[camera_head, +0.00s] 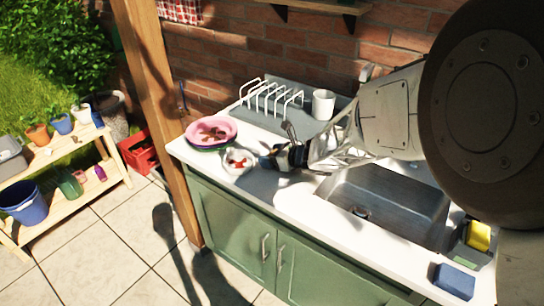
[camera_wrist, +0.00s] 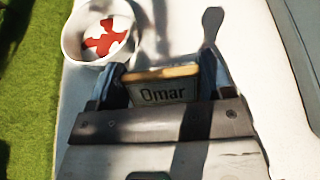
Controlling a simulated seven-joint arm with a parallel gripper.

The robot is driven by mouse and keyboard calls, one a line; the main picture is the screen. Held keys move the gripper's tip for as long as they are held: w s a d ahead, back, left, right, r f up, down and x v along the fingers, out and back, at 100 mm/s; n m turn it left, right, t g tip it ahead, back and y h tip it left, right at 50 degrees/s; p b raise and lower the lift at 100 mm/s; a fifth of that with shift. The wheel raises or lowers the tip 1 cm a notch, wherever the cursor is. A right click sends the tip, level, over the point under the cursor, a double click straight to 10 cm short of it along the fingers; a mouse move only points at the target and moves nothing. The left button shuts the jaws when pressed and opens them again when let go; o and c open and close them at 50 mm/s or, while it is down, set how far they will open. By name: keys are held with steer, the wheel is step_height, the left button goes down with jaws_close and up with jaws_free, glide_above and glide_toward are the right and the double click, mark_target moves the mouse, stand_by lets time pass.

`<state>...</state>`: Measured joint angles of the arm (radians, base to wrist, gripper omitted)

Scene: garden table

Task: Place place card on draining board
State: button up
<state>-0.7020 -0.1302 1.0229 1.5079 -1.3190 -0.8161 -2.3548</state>
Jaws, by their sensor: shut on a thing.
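The place card (camera_wrist: 161,91), marked "Omar" with an orange-brown top edge, is between the two fingers of my gripper (camera_wrist: 163,72) in the wrist view. My gripper is shut on it. In the head view my gripper (camera_head: 270,160) is low over the white counter, just right of a white bowl; the card cannot be made out there. The grey draining board (camera_head: 258,119) lies at the back of the counter by the brick wall, behind my gripper. A white wire rack (camera_head: 272,97) and a white mug (camera_head: 323,104) stand on it.
The white bowl (camera_head: 239,167) with red pieces is close beside my gripper; it also shows in the wrist view (camera_wrist: 72,45). Stacked plates, pink on top (camera_head: 222,124), are left of the board. The sink (camera_head: 390,205) is to the right. The board's front strip looks clear.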

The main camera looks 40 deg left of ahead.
steer(key=shift+f, duration=0.2)
steer(key=shift+f, duration=0.15)
steer(key=o, duration=0.9)
steer(key=shift+r, duration=0.2)
steer(key=shift+d+r, duration=0.2)
steer(key=shift+d, duration=0.25)
steer(key=v, duration=1.1)
steer(key=shift+f, duration=0.1)
steer(key=shift+d, duration=0.1)
